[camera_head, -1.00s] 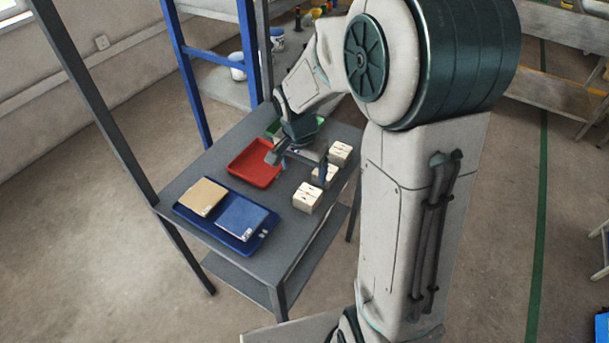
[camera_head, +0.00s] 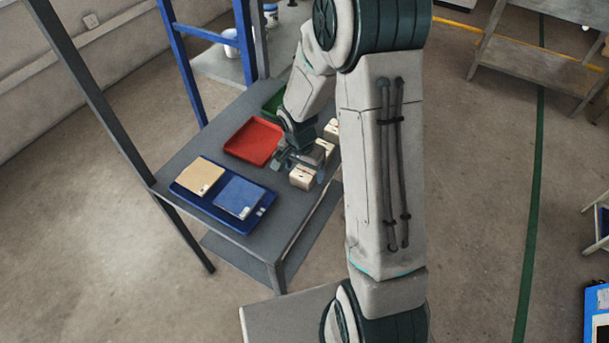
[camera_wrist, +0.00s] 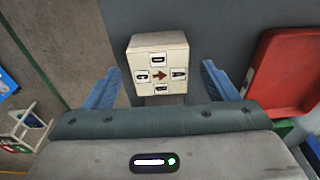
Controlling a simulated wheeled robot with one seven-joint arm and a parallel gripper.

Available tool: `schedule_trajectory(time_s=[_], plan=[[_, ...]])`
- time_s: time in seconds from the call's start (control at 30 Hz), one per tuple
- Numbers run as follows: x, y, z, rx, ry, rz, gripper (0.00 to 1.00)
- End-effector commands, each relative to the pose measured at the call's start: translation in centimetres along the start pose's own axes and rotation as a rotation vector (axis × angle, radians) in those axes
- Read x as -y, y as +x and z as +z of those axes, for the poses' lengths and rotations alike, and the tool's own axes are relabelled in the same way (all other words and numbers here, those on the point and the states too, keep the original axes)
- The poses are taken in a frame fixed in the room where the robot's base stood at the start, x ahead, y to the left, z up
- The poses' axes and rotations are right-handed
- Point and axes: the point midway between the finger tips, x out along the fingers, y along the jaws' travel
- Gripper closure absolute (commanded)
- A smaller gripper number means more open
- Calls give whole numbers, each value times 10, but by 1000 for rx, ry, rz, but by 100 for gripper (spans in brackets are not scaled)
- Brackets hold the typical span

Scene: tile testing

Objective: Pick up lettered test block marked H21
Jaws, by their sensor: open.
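Three pale blocks stand in a row along the right side of the grey table: a near one (camera_head: 302,179), a middle one (camera_head: 325,149) and a far one (camera_head: 332,130), the latter two partly hidden by my arm. No H21 marking is readable. My gripper (camera_head: 299,165) is open, just behind and over the near block. In the wrist view, a cream block (camera_wrist: 160,44) with letter tiles and a brown arrow on its face lies between my two blue fingers (camera_wrist: 161,76), with gaps on both sides. I cannot tell whether the fingers reach down beside it.
A red tray (camera_head: 253,141) lies left of the blocks, with a green tray (camera_head: 273,104) behind. A blue tray (camera_head: 190,192) holds a tan tile (camera_head: 202,176) and a blue tile (camera_head: 238,196) at the front left. A dark table post (camera_head: 98,100) stands at the left.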

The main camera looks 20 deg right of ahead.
Motion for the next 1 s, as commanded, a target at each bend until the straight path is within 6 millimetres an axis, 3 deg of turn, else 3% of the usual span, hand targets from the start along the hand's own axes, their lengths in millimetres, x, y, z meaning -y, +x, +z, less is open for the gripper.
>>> schedule_trajectory(time_s=[0.2,0.47,0.6,0.7,1.0], plan=[[0,22,0,1,0,1,20],[0,23,0,-1,0,0,20],[0,23,0,-1,0,0,59],[0,23,0,0,0,0,80],[0,20,-1,-2,1,-1,80]])
